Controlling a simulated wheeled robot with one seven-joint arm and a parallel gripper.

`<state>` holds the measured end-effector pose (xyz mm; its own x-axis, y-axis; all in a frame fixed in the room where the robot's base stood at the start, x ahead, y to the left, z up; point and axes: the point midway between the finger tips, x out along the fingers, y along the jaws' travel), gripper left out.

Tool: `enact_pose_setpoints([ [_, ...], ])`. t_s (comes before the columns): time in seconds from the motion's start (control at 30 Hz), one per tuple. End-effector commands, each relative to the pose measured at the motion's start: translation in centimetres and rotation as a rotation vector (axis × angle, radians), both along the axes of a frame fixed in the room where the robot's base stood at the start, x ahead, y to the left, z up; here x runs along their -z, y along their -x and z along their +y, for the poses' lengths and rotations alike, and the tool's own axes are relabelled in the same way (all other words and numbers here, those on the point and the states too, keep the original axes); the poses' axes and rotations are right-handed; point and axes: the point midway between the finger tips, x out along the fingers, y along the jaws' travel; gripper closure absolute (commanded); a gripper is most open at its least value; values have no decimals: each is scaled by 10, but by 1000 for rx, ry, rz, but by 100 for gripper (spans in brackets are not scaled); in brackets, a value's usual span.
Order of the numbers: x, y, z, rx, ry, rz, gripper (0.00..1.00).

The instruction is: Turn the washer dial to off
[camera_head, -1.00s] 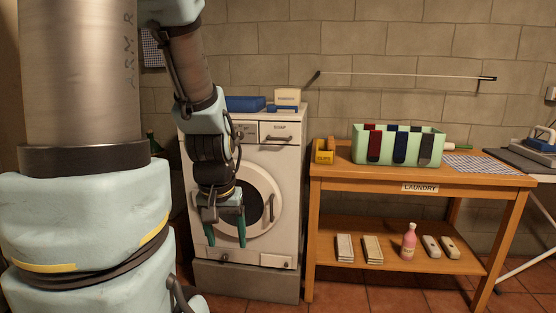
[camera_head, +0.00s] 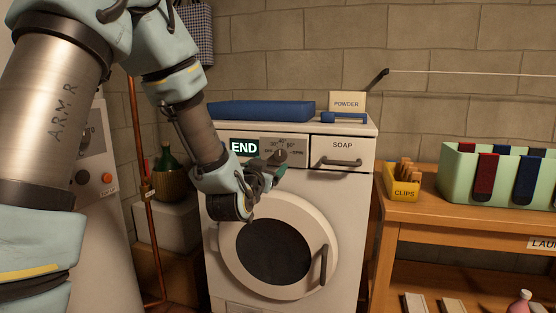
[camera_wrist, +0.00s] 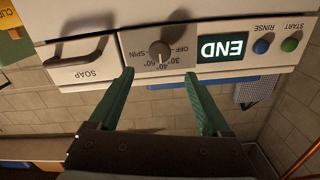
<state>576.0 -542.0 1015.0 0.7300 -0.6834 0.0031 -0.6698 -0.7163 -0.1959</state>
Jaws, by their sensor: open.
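The washer (camera_head: 352,200) has a round dial (camera_head: 281,155) on its front panel, between the END display (camera_head: 244,147) and the soap drawer (camera_head: 342,149). In the upside-down wrist view the grey dial (camera_wrist: 160,53) is ringed by OFF, SPIN and temperature marks. Its pointer seems to face the temperature marks, but it is small. My gripper (camera_head: 268,175) is open just in front of the panel. In the wrist view its green fingers (camera_wrist: 159,74) are spread to either side of the dial's line, with nothing between them. I cannot tell whether they touch the panel.
RINSE (camera_wrist: 261,46) and START (camera_wrist: 290,44) buttons sit beside the display. A wooden table (camera_head: 420,212) with a clips box (camera_head: 402,184) stands at right. A copper pipe (camera_head: 142,150) runs at left.

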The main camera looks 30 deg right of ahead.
Motion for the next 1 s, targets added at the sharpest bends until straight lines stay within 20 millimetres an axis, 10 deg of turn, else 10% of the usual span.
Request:
enact_pose_setpoints([
  [0.5, -1, -64, -57, -3, -1, 3, 19],
  [1.0, 0, -73, -66, -3, -1, 3, 23],
])
